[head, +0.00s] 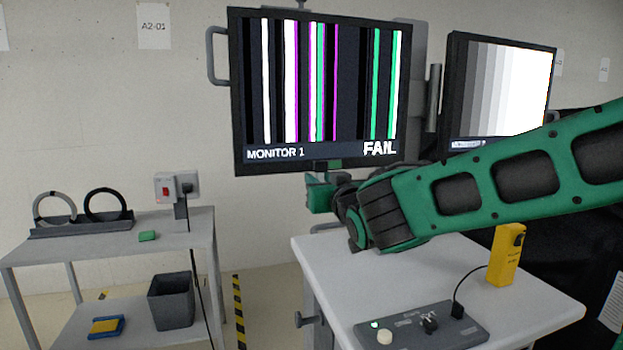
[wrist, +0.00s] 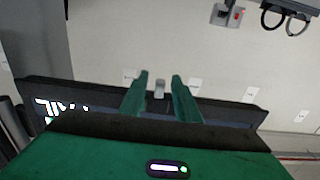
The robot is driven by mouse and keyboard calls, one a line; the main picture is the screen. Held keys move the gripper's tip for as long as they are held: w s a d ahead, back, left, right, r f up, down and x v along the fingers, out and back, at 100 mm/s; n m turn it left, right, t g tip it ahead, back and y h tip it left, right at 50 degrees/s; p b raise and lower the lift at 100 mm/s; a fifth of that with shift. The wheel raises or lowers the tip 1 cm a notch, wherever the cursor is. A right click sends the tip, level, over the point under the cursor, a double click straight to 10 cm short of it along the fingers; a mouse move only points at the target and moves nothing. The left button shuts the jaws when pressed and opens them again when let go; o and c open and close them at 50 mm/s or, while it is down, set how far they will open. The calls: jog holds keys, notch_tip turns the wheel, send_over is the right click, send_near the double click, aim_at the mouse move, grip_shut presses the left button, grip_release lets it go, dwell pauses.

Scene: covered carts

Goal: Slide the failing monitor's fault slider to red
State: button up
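Monitor 1 (head: 240,168) shows coloured vertical stripes and the word FAIL in the head view. My gripper (head: 322,190) is just below its lower edge. In the wrist view the monitor (wrist: 235,108) appears upside down as a dark strip, with part of its white lettering at the left. My gripper (wrist: 160,98) is open there, its two green fingers apart. A small grey knob (wrist: 159,88), which may be the fault slider, shows between the fingertips with gaps on both sides. I cannot see the slider's track or any red mark on it.
A second monitor (head: 452,95) with grey bars stands at the right. The cart top below (head: 350,262) holds a control box (head: 400,333) and a yellow handheld device (head: 507,255).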

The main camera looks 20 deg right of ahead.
jog(key=shift+w, duration=2.3)
jog(key=shift+c, duration=0.3)
